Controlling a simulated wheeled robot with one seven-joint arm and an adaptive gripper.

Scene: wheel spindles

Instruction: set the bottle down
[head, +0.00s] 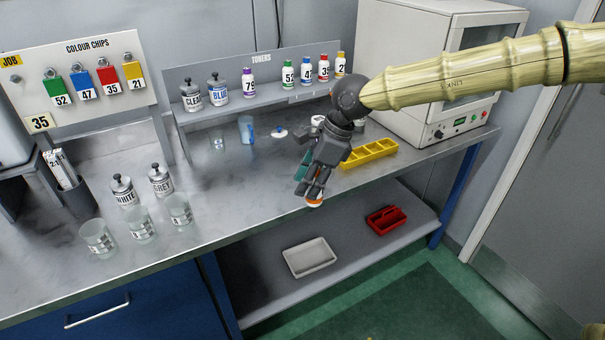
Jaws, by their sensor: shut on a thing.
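My gripper (314,191) hangs from the arm near the front edge of the bench, right of the middle. It is shut on a small bottle (315,203), of which only a white and orange end shows below the fingers. The rest of the bottle is hidden by the gripper, and its label cannot be read. I cannot tell how far the bottle is from the bench top. A steel bench top (235,190) lies behind and to the left of the gripper.
A toner rack (262,102) with several bottles stands at the back. A yellow tray (368,153) lies right of the gripper. A blue-tinted beaker (246,130) and a white lid (279,133) stand behind. Clear beakers (141,226) stand front left. The bench middle is clear.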

